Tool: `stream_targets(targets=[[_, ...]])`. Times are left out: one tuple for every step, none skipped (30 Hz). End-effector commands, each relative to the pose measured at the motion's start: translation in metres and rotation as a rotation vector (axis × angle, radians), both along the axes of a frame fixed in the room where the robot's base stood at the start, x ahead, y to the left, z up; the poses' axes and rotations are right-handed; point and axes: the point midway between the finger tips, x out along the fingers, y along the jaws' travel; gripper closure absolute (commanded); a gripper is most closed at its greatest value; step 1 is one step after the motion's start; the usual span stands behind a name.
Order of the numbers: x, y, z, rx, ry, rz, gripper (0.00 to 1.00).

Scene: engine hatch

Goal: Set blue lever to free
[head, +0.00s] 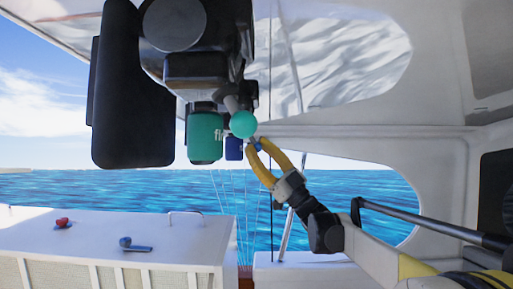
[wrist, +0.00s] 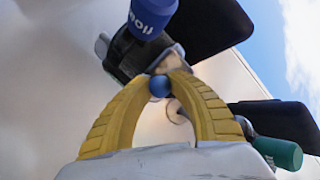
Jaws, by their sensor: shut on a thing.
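My gripper (head: 258,145) has yellow curved fingers, and its tips are closed around the small round blue ball of the blue lever (wrist: 160,86). In the wrist view the ball sits right between the fingertips. A blue cylinder (wrist: 152,14) with partly readable white lettering is just beyond the tips; it also shows in the head view (head: 234,148), left of the fingers. The lever's arm is mostly hidden behind the fingers, and I cannot tell its setting.
A green cylinder (head: 205,137) and a green ball (head: 243,124) hang close left of my gripper under dark machinery (head: 190,55). A white frame curves along the right.

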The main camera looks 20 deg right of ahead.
Motion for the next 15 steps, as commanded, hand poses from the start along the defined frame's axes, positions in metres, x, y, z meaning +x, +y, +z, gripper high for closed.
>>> stream_targets(targets=[[0.0001,-0.0002,0.0004,0.001,0.000,0.000,1.00],[0.0001,-0.0002,0.0004,0.001,0.000,0.000,1.00],[0.0001,-0.0002,0.0005,0.001,0.000,0.000,1.00],[0.0001,-0.0002,0.0005,0.001,0.000,0.000,1.00],[0.0001,-0.0002,0.0005,0.001,0.000,0.000,1.00],[0.0001,-0.0002,0.0005,0.002,0.000,-0.001,1.00],[0.0001,-0.0003,0.0005,0.002,0.000,-0.001,0.73],[0.0000,-0.0003,0.0006,0.002,0.000,-0.001,0.64],[0.0000,-0.0002,0.0005,0.002,0.000,-0.001,0.52],[0.0000,-0.0002,0.0005,0.002,0.000,-0.001,0.52],[-0.0001,-0.0001,0.0005,0.001,0.000,0.000,0.52],[-0.0001,-0.0001,0.0005,0.001,0.001,-0.001,0.52],[-0.0001,-0.0001,0.0005,0.001,0.001,-0.001,0.52],[-0.0001,-0.0001,0.0005,0.001,0.001,-0.001,0.52],[-0.0001,0.0000,0.0005,0.001,0.001,-0.001,0.52]])
